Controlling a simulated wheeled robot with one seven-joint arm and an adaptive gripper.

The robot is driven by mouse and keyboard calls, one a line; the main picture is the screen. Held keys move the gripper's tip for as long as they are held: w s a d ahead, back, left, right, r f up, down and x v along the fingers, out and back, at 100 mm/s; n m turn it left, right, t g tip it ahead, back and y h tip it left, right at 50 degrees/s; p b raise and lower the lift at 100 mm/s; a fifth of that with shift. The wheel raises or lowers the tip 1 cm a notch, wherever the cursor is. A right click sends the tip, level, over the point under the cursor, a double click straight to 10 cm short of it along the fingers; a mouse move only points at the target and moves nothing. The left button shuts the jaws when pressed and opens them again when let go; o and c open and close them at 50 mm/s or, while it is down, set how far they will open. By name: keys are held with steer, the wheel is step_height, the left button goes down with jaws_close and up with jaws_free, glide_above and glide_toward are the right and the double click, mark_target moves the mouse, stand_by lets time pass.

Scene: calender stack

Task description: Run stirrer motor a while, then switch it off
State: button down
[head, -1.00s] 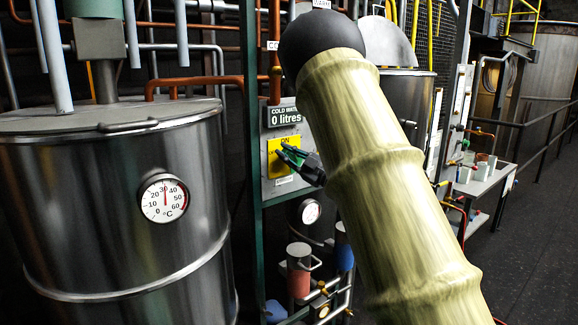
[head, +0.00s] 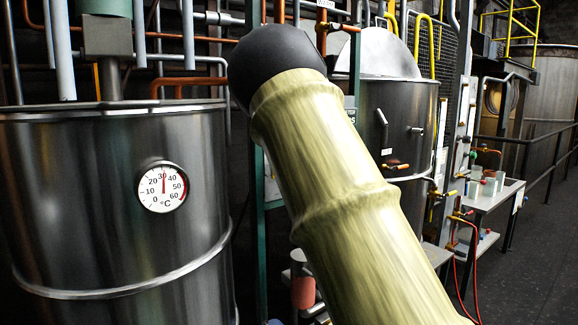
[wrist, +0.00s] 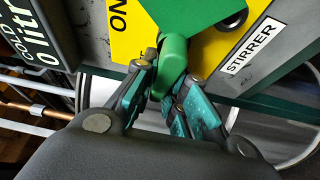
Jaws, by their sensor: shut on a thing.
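In the wrist view, a green switch handle (wrist: 172,62) stands on a yellow plate (wrist: 130,38) with "ON" printed on it. A white label (wrist: 250,46) reading "STIRRER" is to the right of the plate. My gripper (wrist: 168,82), with teal finger pads, is shut on the lower end of the green handle. The handle's exact setting is hard to tell. In the head view, my arm covers the switch panel and my gripper.
A large steel vat (head: 90,220) with a dial thermometer (head: 162,188) stands at the left. Another steel vat (head: 405,115) stands behind my arm. A small table (head: 485,195) with cups is at the right. Dark floor (head: 530,260) is clear at the far right.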

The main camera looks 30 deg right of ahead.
steer(key=shift+f+n, duration=0.15)
steer(key=shift+n, duration=0.15)
stand_by(0.4)
steer(key=c, duration=1.4)
jaws_free()
steer(key=shift+s, duration=0.1)
steer(key=v, duration=1.2)
steer(key=shift+d, duration=0.1)
